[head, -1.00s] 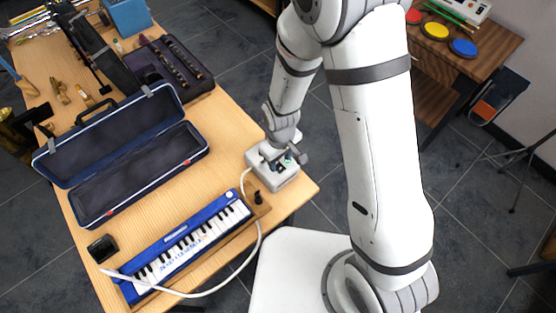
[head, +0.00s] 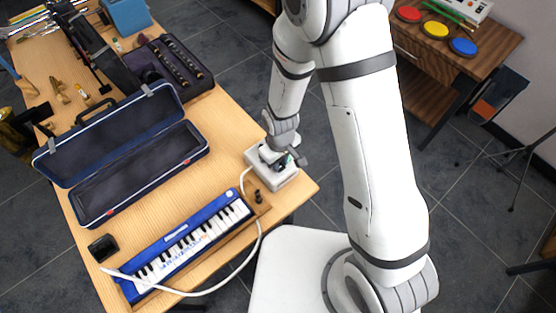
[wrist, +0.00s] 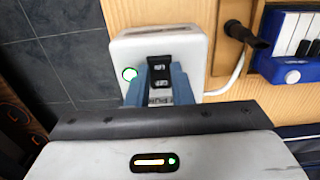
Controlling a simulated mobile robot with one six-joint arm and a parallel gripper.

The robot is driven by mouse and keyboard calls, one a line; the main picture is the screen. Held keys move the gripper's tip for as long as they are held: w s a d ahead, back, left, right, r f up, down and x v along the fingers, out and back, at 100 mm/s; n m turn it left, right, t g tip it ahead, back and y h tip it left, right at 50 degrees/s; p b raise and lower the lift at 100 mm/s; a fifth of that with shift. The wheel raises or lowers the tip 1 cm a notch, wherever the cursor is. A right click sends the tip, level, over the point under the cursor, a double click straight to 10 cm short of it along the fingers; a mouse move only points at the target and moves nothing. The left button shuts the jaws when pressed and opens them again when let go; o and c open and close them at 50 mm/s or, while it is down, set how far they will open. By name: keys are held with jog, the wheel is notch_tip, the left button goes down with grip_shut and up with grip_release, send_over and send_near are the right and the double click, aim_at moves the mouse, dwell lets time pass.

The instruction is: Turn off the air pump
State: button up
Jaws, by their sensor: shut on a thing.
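The air pump (head: 286,179) is a pale box on the right end of the wooden table. It also fills the top middle of the wrist view (wrist: 190,45). A black rocker switch (wrist: 159,72) with white marks stands on its face. In the head view my gripper (head: 272,160) is over the pump and hides the switch.
A white hose (wrist: 232,82) runs from the pump to the blue keyboard (head: 185,245). A black mouthpiece (wrist: 245,35) stands beside the pump. An open dark blue case (head: 130,180) lies further left. The table edge is close by the pump.

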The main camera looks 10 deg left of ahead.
grip_shut()
jog(key=shift+w+a+r+g+h+p, duration=0.1)
jog(key=shift+g+h+p, duration=0.2)
jog(key=shift+p, duration=0.05)
jog(key=shift+w+a+g+h, duration=0.15)
jog(key=shift+a+g+h, duration=0.05)
jog(key=shift+g+h, duration=0.55)
jog(key=o, duration=0.8)
grip_release()
jog(key=shift+o, duration=0.2)
